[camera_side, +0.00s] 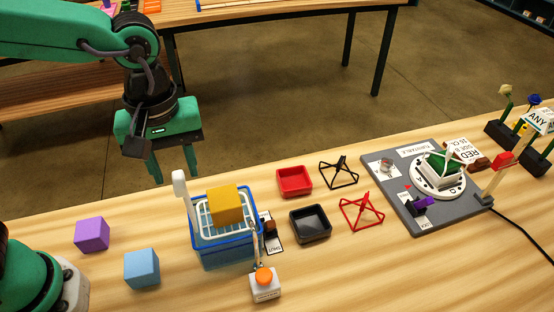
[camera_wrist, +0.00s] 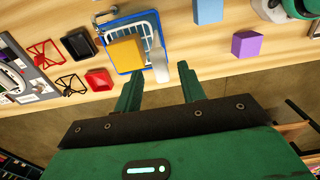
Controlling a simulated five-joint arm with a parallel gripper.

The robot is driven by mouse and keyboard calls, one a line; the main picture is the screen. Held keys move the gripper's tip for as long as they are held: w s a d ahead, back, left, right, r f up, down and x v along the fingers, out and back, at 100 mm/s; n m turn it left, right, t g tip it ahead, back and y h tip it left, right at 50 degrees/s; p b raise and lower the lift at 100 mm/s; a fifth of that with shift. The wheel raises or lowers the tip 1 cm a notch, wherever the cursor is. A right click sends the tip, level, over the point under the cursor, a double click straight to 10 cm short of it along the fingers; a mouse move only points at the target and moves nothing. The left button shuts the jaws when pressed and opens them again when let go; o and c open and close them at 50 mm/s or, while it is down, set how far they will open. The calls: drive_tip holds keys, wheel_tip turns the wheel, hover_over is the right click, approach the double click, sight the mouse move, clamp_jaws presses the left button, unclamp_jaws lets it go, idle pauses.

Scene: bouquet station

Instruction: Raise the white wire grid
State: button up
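The white wire grid (camera_side: 203,221) lies across the top of a blue basket (camera_side: 228,256) in the side view. A yellow block (camera_side: 225,203) rests on the grid and hides part of it. A white upright handle (camera_side: 180,188) stands at the grid's left side. In the wrist view the grid (camera_wrist: 147,30) shows behind the yellow block (camera_wrist: 126,51), and the handle (camera_wrist: 160,60) lies near the fingers. My gripper (camera_side: 173,180) is open and empty, in the air above and behind the basket. Its two fingers (camera_wrist: 162,88) stand apart in the wrist view.
A purple block (camera_side: 91,234) and a light blue block (camera_side: 142,267) stand left of the basket. An orange button on a white box (camera_side: 265,285) stands in front. Red (camera_side: 294,181) and black (camera_side: 310,223) trays and wire stands are to the right, then a grey board (camera_side: 408,212).

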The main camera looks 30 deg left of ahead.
drive_tip(key=shift+r, duration=3.25)
drive_tip(key=shift+a, duration=0.6)
drive_tip(key=s+a+f+m+t, duration=0.2)
drive_tip(key=a+m, duration=0.2)
drive_tip(key=a, duration=0.5)
drive_tip(key=s+a+f+m+t, duration=0.2)
drive_tip(key=a+m, duration=0.3)
drive_tip(key=a, duration=0.4)
drive_tip(key=shift+t, duration=0.8)
